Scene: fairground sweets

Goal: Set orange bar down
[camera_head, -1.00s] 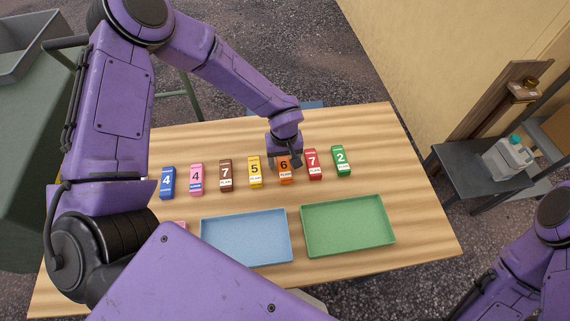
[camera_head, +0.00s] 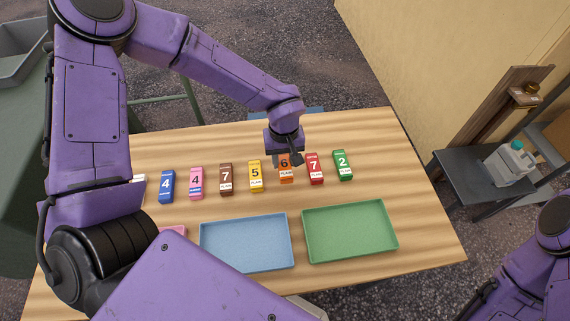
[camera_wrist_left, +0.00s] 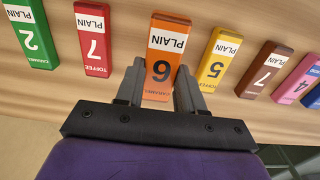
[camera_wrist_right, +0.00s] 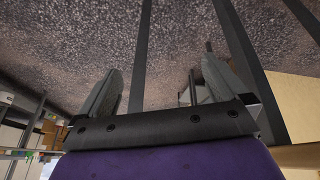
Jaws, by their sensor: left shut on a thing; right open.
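The orange bar (camera_head: 286,174), marked 6 and PLAIN, is in the row of bars on the wooden table, between the yellow and red ones. My left gripper (camera_head: 290,158) is above it, shut on it. In the left wrist view the orange bar (camera_wrist_left: 161,62) sits between the two fingers and looks larger than its neighbours. I cannot tell whether its underside touches the table. My right gripper (camera_wrist_right: 160,85) is open and empty in its wrist view, away from the table.
The yellow bar (camera_head: 255,175) and red bar (camera_head: 315,168) stand close on either side. Brown, pink, blue and green bars continue the row. A blue tray (camera_head: 245,268) and a green tray (camera_head: 352,257) lie in front, both empty where visible. My left arm covers the table's left part.

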